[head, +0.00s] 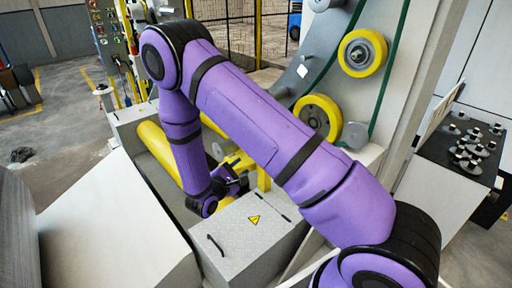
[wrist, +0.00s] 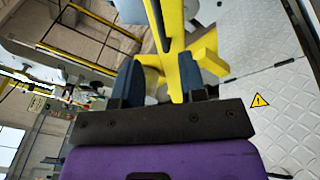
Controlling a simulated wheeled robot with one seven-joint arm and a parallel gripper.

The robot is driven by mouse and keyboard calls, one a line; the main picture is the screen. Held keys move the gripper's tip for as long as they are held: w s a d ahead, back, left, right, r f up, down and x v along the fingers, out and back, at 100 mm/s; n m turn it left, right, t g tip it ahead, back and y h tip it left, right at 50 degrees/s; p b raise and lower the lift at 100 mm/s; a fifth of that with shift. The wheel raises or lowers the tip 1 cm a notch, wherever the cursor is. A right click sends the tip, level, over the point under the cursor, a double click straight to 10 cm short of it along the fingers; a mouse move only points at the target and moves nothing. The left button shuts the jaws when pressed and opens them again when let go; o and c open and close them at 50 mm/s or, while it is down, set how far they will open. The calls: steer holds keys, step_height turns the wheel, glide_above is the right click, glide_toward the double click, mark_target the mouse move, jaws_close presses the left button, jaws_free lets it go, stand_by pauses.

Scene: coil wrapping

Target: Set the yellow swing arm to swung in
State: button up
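The yellow swing arm (head: 237,163) shows in the head view as a short yellow piece beside my gripper (head: 236,184), low in front of the machine. My purple arm hides part of it. In the wrist view the swing arm (wrist: 188,72) rises from between the fingertips, close to the right finger, and a yellow block branches off to the right. My gripper (wrist: 160,80) shows two dark fingers standing apart, with a gap between them. I cannot tell whether the right finger touches the yellow piece.
A grey metal box (head: 250,235) with a warning label and handle stands just right of my gripper. A yellow roller (head: 160,152) lies to the left. Yellow wheels (head: 362,53) sit on the upright machine panel behind. A grey sloped cover (head: 110,225) fills the lower left.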

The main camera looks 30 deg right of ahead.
steer(key=x, duration=1.1)
steer(key=shift+w+a+f, duration=0.1)
steer(key=shift+w+f, duration=0.05)
jaws_close()
